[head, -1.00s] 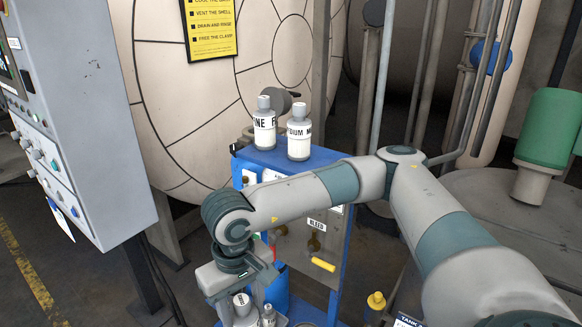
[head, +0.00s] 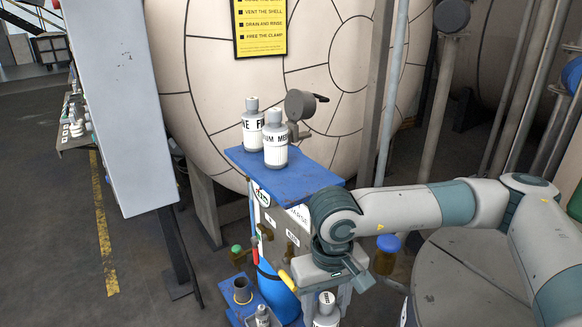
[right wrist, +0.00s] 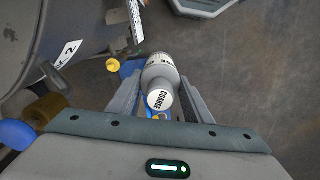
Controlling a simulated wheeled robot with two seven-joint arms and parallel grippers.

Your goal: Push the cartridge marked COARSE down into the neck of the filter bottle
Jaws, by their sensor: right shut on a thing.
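My right gripper (head: 328,290) is shut on the COARSE cartridge (head: 327,312), a grey-white bottle shape at the bottom of the head view. The right wrist view shows the cartridge (right wrist: 160,75) between the two fingers, with COARSE on its round end. Two similar cartridges, one marked FINE (head: 253,128) and one whose label reads as MEDIUM (head: 276,142), stand upright on the stand's blue top. I cannot tell for certain which vessel is the filter bottle; an open brown vessel (head: 243,292) stands on a low blue shelf, left of and apart from the gripper. My left gripper is not in view.
The stand's blue top (head: 310,178) rises behind my gripper, with valves on its front panel. A small white-capped bottle (head: 262,316) and a blue drum (head: 283,297) are left of the gripper. A blue-capped brown jar (head: 387,255) is right. A grey cabinet (head: 115,100) stands left.

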